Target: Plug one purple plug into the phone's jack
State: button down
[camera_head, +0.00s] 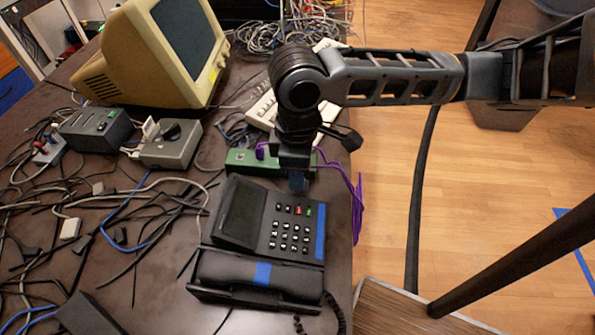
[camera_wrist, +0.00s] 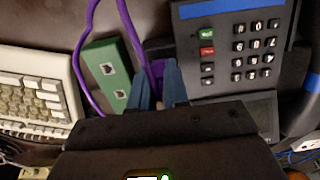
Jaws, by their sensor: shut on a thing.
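The black phone (camera_head: 236,262) lies on the dark table with its keypad and blue strips facing up; part of it shows at the right of the wrist view (camera_wrist: 225,50). I cannot make out its jack. My gripper (camera_head: 298,183) is at the phone's far edge, beside the green box (camera_head: 238,168). In the wrist view, its blue fingers (camera_wrist: 160,88) are shut on a purple plug (camera_wrist: 157,72), mostly hidden between them. A purple cable (camera_head: 346,178) runs by the gripper toward the table's right edge. Another purple piece (camera_head: 260,151) is at the green box.
The green box shows two sockets in the wrist view (camera_wrist: 107,70). A keyboard (camera_head: 262,108) and a beige monitor (camera_head: 150,55) stand behind. Grey boxes (camera_head: 170,145) and many loose cables cover the left of the table.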

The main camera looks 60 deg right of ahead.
jog(key=c, duration=1)
grip_release()
jog(key=shift+c, duration=0.2)
jog(key=shift+r+p, duration=0.4)
jog(key=shift+r, duration=3.45)
